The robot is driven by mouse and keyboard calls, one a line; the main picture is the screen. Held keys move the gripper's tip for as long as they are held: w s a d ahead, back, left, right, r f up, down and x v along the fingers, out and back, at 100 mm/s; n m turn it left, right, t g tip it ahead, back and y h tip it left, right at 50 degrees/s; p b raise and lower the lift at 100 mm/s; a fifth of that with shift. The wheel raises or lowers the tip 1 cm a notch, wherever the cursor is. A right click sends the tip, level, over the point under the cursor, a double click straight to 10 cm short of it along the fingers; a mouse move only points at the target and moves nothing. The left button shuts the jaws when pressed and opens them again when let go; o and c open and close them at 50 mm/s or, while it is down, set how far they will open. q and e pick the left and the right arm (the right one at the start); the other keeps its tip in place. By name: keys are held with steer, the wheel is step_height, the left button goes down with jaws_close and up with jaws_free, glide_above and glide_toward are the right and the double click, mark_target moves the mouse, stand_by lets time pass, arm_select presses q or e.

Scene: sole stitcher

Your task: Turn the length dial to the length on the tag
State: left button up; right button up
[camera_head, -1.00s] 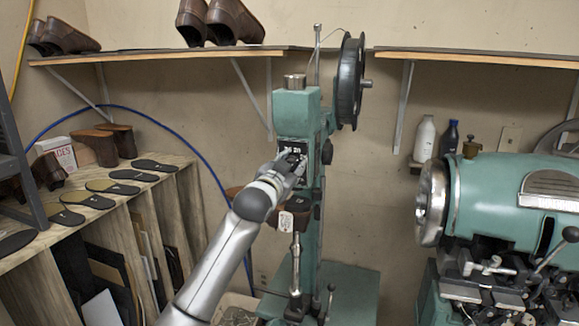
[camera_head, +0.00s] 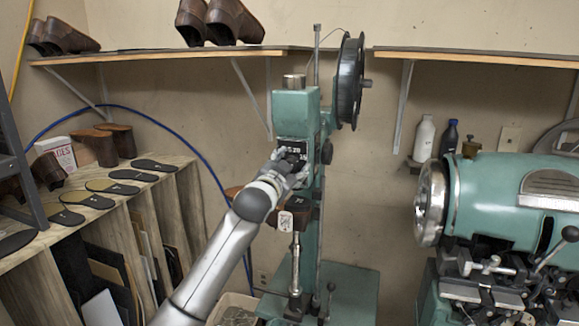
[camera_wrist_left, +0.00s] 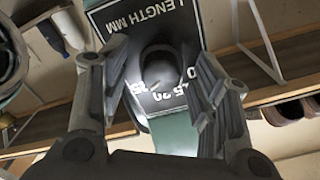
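The length dial has a dark round knob (camera_wrist_left: 160,72) on a black plate lettered LENGTH MM (camera_wrist_left: 142,14), with white numbers partly hidden around it. In the head view the black dial plate (camera_head: 292,147) is on the front of the green stitcher (camera_head: 297,108). My left gripper (camera_head: 292,163) is at the dial and covers most of it. In the left wrist view its fingers (camera_wrist_left: 163,68) are apart, one on each side of the knob, with no clear grip on it. A white tag (camera_head: 285,221) hangs just below the gripper; its writing is too small to read. My right gripper is out of view.
A brown shoe (camera_head: 304,204) is on the stitcher below the dial. A black spool wheel (camera_head: 350,82) is above. A second green machine (camera_head: 490,200) stands at right. A wooden rack (camera_head: 120,205) with soles is at left. Shelves line the wall.

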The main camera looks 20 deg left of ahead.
arm_select(q)
steer(key=s, duration=1.2)
steer(key=shift+a, duration=0.25)
stand_by(0.4)
